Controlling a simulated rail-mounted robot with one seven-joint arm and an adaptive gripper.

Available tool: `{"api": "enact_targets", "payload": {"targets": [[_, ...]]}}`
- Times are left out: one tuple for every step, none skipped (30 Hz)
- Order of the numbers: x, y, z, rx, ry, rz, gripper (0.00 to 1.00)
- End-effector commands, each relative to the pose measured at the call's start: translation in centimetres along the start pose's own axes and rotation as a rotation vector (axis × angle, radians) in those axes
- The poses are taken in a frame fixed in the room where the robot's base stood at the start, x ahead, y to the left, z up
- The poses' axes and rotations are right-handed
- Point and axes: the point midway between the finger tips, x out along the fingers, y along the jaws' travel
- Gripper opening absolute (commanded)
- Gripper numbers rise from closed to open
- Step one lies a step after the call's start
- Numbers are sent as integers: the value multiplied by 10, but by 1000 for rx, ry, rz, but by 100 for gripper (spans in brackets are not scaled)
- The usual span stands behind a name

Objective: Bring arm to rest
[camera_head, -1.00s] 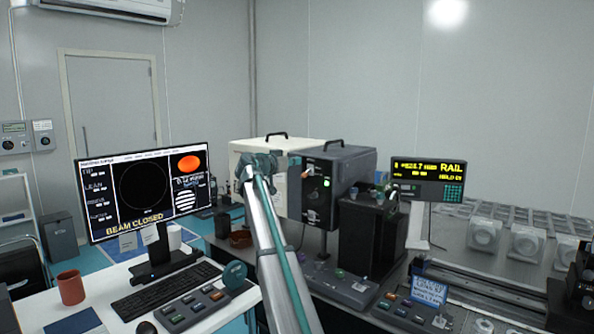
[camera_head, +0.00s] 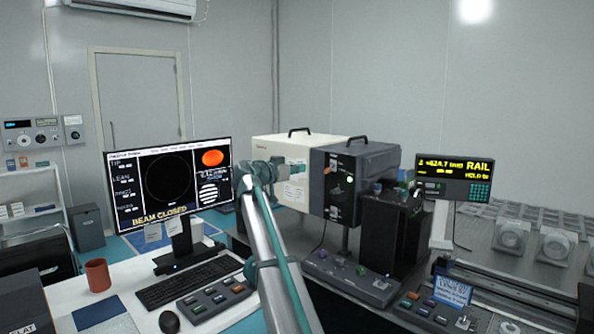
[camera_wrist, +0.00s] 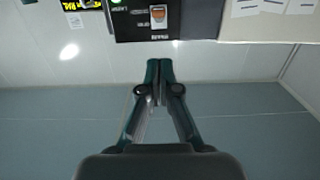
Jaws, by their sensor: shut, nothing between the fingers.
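My gripper (camera_wrist: 160,70) shows in the wrist view with its two teal-tipped fingers together and nothing between them. Its fingertips are apart from the dark instrument box (camera_wrist: 185,22), which hangs upside down at the top of that picture. In the head view my arm (camera_head: 272,245) rises from the bottom centre, and its upper end stands in front of the white box (camera_head: 266,150). The fingers cannot be made out clearly there. No object is held.
The dark box (camera_head: 375,158) joins the white one. The monitor (camera_head: 168,185), reading BEAM CLOSED, stands on the white desk left of my arm, with a keyboard (camera_head: 190,283) and red mug (camera_head: 97,275). The RAIL display (camera_head: 455,178) is at the right.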

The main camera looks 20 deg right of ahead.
Motion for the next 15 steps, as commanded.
{"api": "enact_targets", "payload": {"targets": [[0,0,0,0,0,0,0],[0,0,0,0,0,0,0],[0,0,0,0,0,0,0],[0,0,0,-2,0,0,0],[0,0,0,-7,0,0,0],[0,0,0,-18,0,0,0],[0,0,0,-31,0,0,0],[0,0,0,-49,-1,1,0],[0,0,2,-77,-8,-2,0],[0,-1,4,-100,-20,-7,0],[-1,-1,9,-126,-37,-16,0],[-3,0,19,-163,-68,-34,0],[-7,4,29,-194,-98,-53,0],[-11,6,46,-230,-133,-75,0],[-13,6,70,-272,-172,-98,0]]}}
